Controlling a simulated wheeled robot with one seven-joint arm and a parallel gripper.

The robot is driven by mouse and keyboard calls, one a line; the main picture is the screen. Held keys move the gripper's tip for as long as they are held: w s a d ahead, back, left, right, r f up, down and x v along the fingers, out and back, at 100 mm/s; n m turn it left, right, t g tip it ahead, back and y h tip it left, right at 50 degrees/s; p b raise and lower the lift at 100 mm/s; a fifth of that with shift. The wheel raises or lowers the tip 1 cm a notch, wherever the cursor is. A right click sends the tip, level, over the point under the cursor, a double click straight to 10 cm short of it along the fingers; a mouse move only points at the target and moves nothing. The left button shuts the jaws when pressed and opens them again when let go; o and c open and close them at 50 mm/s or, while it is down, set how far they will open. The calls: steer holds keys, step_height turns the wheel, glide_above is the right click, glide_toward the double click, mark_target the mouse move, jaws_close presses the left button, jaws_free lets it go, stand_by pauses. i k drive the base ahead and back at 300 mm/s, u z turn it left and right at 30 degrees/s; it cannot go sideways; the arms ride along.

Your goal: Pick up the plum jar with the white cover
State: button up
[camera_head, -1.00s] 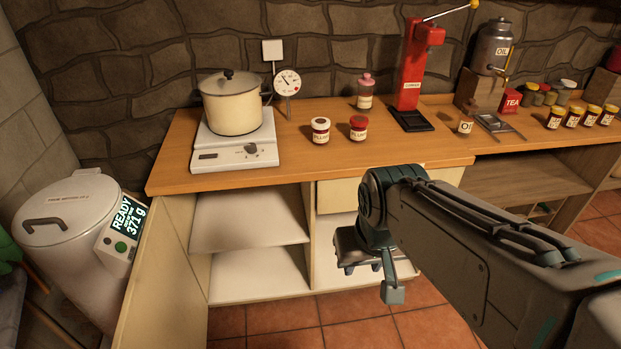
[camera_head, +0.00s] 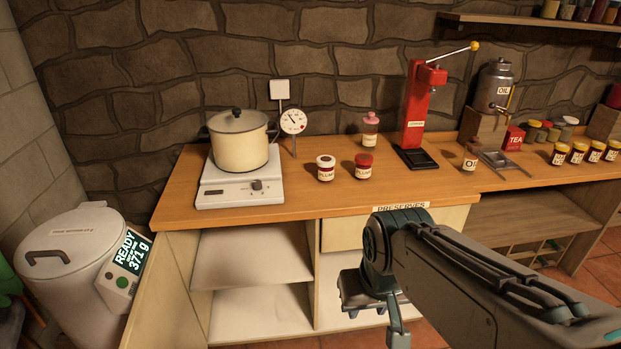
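The plum jar with the white cover (camera_head: 326,169) stands upright on the wooden counter, right of the hot plate. A similar jar with a red cover (camera_head: 364,167) stands close to its right, with a small gap between them. My gripper (camera_head: 397,338) hangs low in front of the counter, below its top and well apart from both jars. Only part of it shows at the lower edge, and its fingers cannot be made out clearly.
A lidded pot (camera_head: 240,146) sits on the white hot plate (camera_head: 242,190) at left, with a dial gauge (camera_head: 293,122) behind. A pink-capped bottle (camera_head: 370,131) and a red press (camera_head: 416,112) stand behind the jars. The wooden counter (camera_head: 290,205) is clear in front of the jars.

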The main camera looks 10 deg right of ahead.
mark_target(325, 163)
steer(key=u, duration=0.25)
steer(key=i, duration=1.45)
steer(key=z, duration=0.25)
